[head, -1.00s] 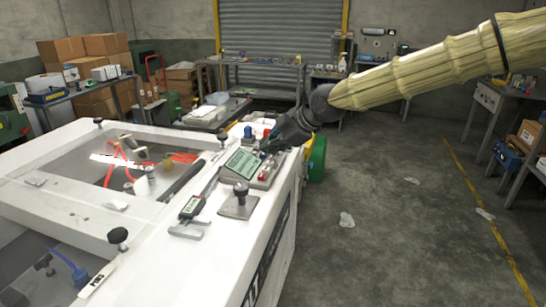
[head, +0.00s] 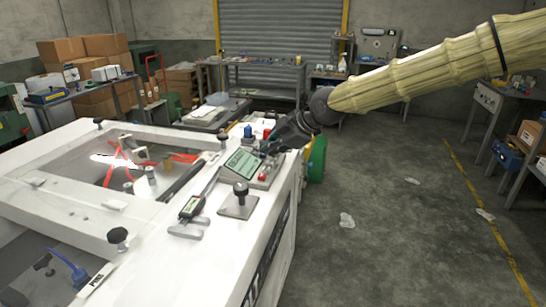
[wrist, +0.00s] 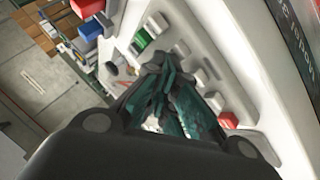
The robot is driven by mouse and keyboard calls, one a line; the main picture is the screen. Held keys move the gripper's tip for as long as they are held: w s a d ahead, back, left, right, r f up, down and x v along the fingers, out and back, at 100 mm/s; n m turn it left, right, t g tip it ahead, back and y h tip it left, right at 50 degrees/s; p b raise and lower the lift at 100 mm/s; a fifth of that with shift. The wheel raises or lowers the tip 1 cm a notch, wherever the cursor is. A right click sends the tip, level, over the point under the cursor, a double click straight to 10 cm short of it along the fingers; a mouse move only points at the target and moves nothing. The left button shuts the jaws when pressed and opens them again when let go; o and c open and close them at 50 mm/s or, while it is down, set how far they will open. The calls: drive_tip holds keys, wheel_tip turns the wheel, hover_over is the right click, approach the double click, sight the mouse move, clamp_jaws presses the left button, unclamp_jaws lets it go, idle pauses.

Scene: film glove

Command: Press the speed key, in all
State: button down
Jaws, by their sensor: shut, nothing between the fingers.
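The control panel (head: 242,162) with a lit green display stands on the near right edge of the white machine. In the wrist view, its face carries several grey keys (wrist: 215,101), a green key (wrist: 143,40) and a red key (wrist: 228,120). No key lettering is readable, so I cannot tell which is the speed key. My gripper (head: 268,148) is shut and empty, just over the back right part of the panel. In the wrist view, my dark teal fingertips (wrist: 156,65) lie among the grey keys, close to the green one. The fingers hide some keys, and contact cannot be told.
A digital caliper (head: 192,206) and a black-knobbed stand (head: 239,202) sit on the machine's top in front of the panel. A blue-capped item (head: 247,132) stands behind it. Open floor (head: 390,220) lies to the right of the machine.

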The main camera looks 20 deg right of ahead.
idle(0.5)
drive_tip(key=shift+r+p, duration=0.75)
drive_tip(key=shift+r, duration=0.05)
drive_tip(key=shift+r, duration=0.1)
drive_tip(key=shift+r+p, duration=1.85)
drive_tip(key=shift+r, duration=0.55)
